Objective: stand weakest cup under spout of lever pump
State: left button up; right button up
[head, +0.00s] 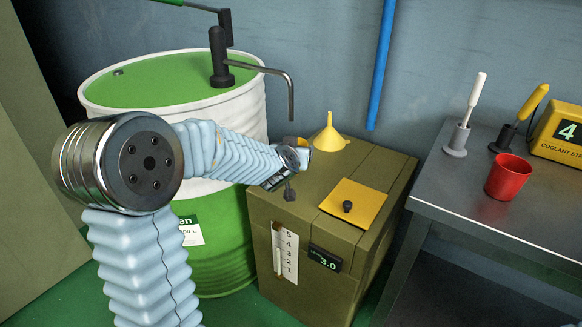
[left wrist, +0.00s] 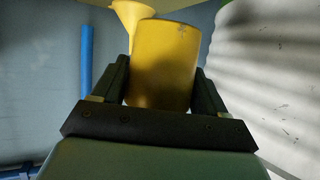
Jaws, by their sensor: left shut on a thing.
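My left gripper (head: 296,157) is shut on a yellow cup, which fills the space between both fingers in the left wrist view (left wrist: 163,62). A red cup (head: 508,177) stands upright on the grey bench. My right gripper is not in view.
The olive box (head: 385,160) bears a yellow funnel (head: 328,133), a yellow plate with a black knob (head: 347,206), a 1-to-5 gauge (head: 285,253) and a "3.0" display (head: 325,258). The grey bench (head: 455,185) holds two handled tools and a yellow "4" coolant unit (head: 560,135).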

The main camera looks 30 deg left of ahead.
pick_arm(q)
jog(key=f, duration=0.1)
jog(key=w+a+f+b, duration=0.1)
jog(key=a+f, duration=0.1)
jog(key=shift+w+f, duration=0.2)
jog(key=shift+w, duration=0.15)
jog(key=f, duration=0.1)
jog(key=f+b, duration=0.2)
jog(key=shift+w+a+f, duration=0.15)
jog(key=shift+w+a, duration=0.15)
jog(key=shift+f, duration=0.3)
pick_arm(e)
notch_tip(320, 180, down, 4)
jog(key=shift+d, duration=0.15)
pick_arm(q)
jog(key=shift+f, duration=0.1)
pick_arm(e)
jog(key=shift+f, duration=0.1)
pick_arm(q)
jog(key=shift+f+b, duration=0.15)
jog(key=shift+b, duration=0.15)
jog(key=o, duration=1.1)
